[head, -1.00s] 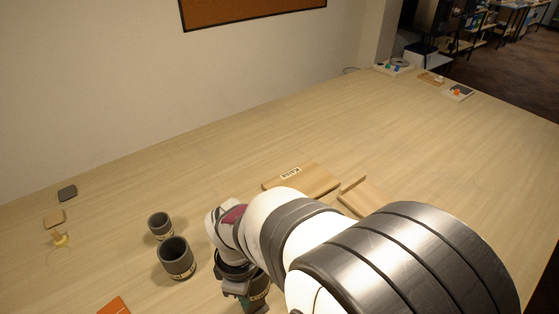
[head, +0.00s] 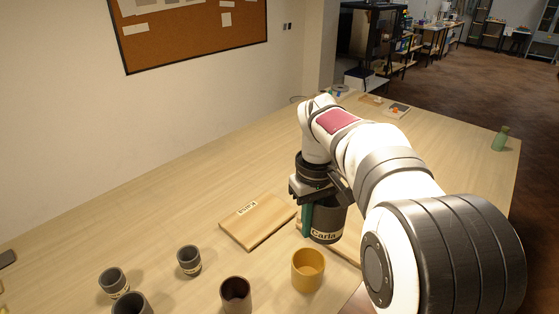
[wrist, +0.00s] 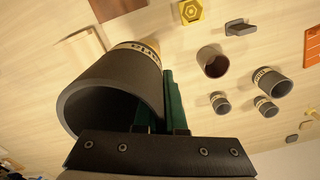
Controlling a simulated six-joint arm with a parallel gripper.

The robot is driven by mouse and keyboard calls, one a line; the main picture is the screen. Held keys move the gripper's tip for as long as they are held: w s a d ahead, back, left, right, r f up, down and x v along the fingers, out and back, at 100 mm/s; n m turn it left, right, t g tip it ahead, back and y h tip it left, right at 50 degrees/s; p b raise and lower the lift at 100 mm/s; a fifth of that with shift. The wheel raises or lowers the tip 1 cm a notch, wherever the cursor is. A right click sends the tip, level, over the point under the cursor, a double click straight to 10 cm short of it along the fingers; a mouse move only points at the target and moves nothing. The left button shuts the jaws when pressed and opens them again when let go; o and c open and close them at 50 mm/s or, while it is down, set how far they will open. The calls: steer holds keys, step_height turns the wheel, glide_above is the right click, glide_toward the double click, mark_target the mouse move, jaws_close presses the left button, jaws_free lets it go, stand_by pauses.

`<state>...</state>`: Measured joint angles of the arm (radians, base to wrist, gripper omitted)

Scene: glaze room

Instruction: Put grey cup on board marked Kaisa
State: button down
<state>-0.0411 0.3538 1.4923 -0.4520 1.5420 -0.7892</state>
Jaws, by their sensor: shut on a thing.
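A grey cup labelled Carla (head: 326,212) is held upright by my gripper (head: 308,216). In the wrist view the same grey cup (wrist: 88,88) looms large with its open mouth showing. The green fingers of my gripper (wrist: 160,108) are closed on its wall, one seemingly inside and one outside. The wooden board marked Kaisa (head: 262,225) lies flat on the table, left of the held cup, with nothing on it. A second wooden board (head: 345,252) shows partly behind and below the cup; any mark on it is hidden. The cup's height above it is unclear.
A yellow cup (head: 308,272) and a dark brown cup (head: 236,296) stand in front of the boards. Several smaller grey cups (head: 189,261) stand to the left. A green bottle (head: 501,138) stands far right. The table behind the Kaisa board is clear.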

steer(key=w+a+f+n, duration=0.3)
steer(key=w+f+n, duration=0.2)
steer(key=w+f, duration=0.15)
steer(key=n, duration=0.6)
glide_above(274, 261)
step_height(274, 261, down, 7)
steer(key=shift+n, duration=0.5)
step_height(274, 261, down, 11)
steer(key=shift+w+f, duration=0.1)
steer(key=shift+f, duration=0.05)
steer(key=c, duration=1.5)
jaws_free()
steer(key=shift+f, duration=0.15)
steer(key=o, duration=0.5)
